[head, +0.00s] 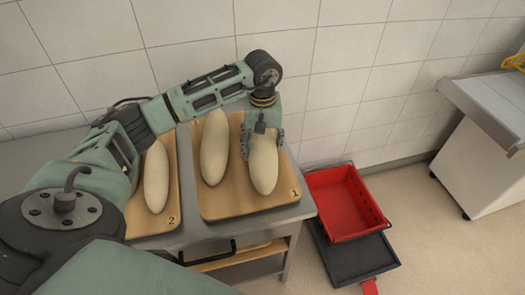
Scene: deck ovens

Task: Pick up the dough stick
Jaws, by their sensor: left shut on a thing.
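Three pale dough sticks lie on two wooden boards. My left gripper (262,135) points down over the right dough stick (264,172) on the board marked 1 (226,211). Its fingers are shut on that stick, one on each side near the far end; the gripper hides part of that end. The stick appears to rest on the board still. A second dough stick (214,148) lies to its left on the same board. A third dough stick (156,177) lies on the board marked 2 (168,218), partly behind my left arm. My right gripper is not in view.
The boards sit on a grey table (300,207) against a tiled wall. A red crate (345,204) stands on a dark tray (357,265) on the floor to the right. A white cabinet (480,165) with a grey top stands further right.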

